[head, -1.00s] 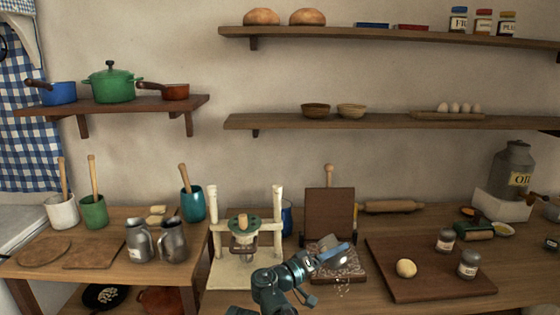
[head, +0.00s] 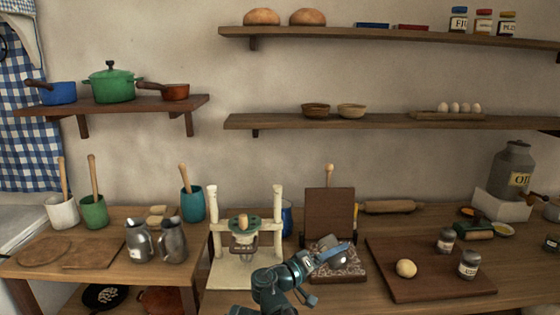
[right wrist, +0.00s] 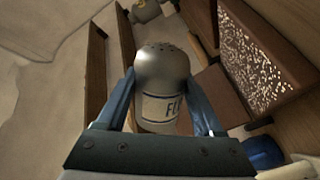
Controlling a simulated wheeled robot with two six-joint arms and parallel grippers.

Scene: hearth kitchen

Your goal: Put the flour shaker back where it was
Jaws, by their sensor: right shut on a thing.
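The flour shaker (right wrist: 162,88) is a grey metal can with a domed, holed top and a white label reading "FL"; the rest of the label is hidden. My right gripper (right wrist: 165,98) is shut on it, one finger on each side. In the head view my right gripper (head: 338,250) holds the shaker (head: 326,242) tilted above the lower half of an open hinged wooden mould (head: 350,274). That half is speckled white, also in the right wrist view (right wrist: 265,60). My left gripper is not in view.
A dark wooden board (head: 425,286) to the right bears a dough ball (head: 406,268) and two labelled shakers, one behind (head: 446,241) and one in front (head: 468,265). A cream press (head: 243,245) stands just left of my gripper. The mould's raised lid (head: 330,215) stands behind.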

